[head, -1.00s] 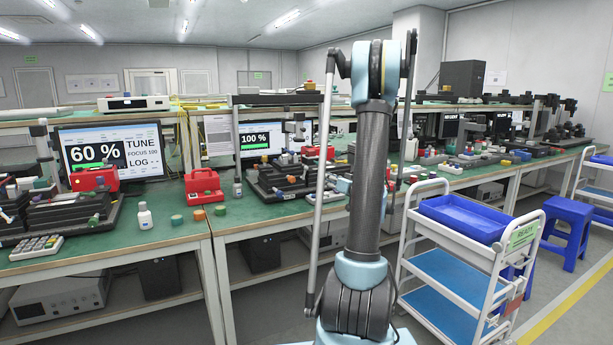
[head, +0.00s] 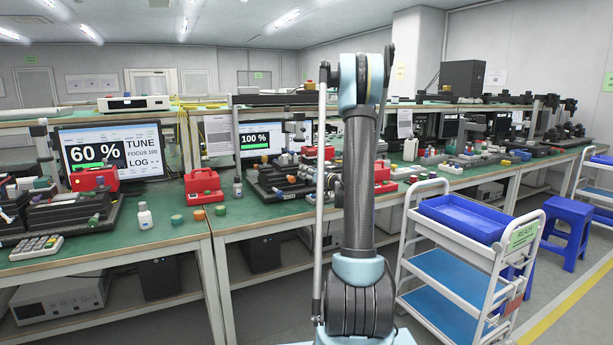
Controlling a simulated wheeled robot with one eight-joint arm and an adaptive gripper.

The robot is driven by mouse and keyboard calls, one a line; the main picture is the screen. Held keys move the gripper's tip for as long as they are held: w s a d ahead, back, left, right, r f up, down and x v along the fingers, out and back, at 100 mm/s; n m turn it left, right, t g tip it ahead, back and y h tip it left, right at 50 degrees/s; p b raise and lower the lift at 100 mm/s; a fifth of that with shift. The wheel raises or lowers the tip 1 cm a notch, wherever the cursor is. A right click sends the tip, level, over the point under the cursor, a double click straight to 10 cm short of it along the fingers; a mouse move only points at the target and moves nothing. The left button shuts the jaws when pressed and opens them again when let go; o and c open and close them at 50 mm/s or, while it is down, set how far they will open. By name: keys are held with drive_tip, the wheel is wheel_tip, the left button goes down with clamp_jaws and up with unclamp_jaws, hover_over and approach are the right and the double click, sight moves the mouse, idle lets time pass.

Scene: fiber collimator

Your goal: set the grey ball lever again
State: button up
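No grey ball lever can be picked out for certain at this size. A black stage fixture (head: 70,215) with small coloured knobs stands on the left bench, in front of a monitor (head: 105,151) reading "60 %", "TUNE", "FOCUS 100" and "LOG". A second black fixture (head: 280,182) stands on the middle bench, below a monitor (head: 262,137) reading "100 %" with a green bar. My arm rises in front of the middle bench and covers part of it. My gripper cannot be made out; it is hidden behind the arm or out of frame.
Red cases (head: 203,185), a white bottle (head: 145,216), small coloured cylinders (head: 199,215) and a keypad (head: 36,247) lie on the green benchtops. A white cart (head: 417,237) with blue trays stands close right of my arm, with a blue stool (head: 567,222) beyond. Floor shows at right.

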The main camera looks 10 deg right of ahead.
clamp_jaws()
drive_tip(key=shift+w+d+f+m+t, duration=0.1)
drive_tip(key=shift+d+f+m+t, duration=0.1)
drive_tip(key=shift+m, duration=0.5)
drive_tip(key=shift+d+f+m+t, duration=0.1)
drive_tip(key=shift+d+m, duration=0.05)
drive_tip(key=shift+m, duration=0.55)
unclamp_jaws()
drive_tip(key=v, duration=1.2)
